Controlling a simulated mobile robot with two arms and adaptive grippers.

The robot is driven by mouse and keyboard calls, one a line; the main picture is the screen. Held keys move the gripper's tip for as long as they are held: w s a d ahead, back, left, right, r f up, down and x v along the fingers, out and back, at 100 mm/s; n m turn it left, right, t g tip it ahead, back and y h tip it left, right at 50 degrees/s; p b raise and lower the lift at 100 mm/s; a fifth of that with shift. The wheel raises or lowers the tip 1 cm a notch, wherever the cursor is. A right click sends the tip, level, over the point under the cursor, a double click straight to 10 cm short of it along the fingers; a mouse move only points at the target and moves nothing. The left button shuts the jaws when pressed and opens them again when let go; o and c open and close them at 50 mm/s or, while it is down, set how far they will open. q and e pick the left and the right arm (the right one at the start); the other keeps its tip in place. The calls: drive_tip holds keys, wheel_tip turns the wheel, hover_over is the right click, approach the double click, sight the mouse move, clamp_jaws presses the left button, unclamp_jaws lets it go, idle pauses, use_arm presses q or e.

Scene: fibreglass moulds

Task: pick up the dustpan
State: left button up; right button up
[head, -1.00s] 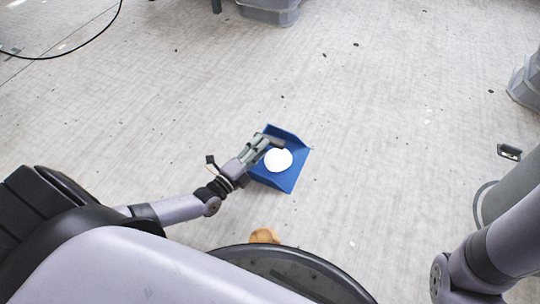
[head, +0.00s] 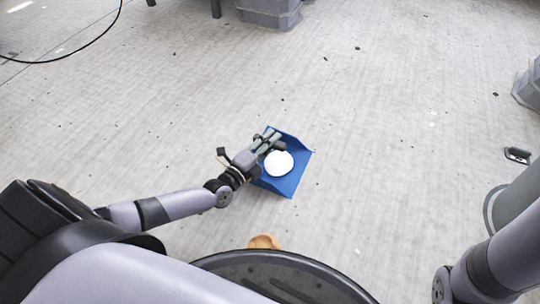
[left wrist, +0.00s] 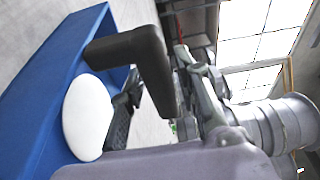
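The blue dustpan (head: 283,185) lies on the floor near the middle of the head view. A white rounded object (head: 279,163) sits in it. My left gripper (head: 275,142) is at the dustpan's upper left side, with its fingers over that edge. In the left wrist view the dark fingers (left wrist: 135,75) stand apart, close to the blue wall of the dustpan (left wrist: 55,75) and the white object (left wrist: 88,117). I cannot tell whether the fingers touch the wall. My right arm shows at the lower right; its gripper is out of the picture.
A tan object (head: 264,241) lies on the floor close to my base. A grey bin (head: 268,12) stands at the top, another (head: 528,84) at the right edge. A small dark item (head: 517,155) lies at right. A black cable (head: 85,45) crosses the upper left. Floor around the dustpan is mostly clear.

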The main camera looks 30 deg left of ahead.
use_arm(q)
clamp_jaws()
idle(0.4)
idle(0.4)
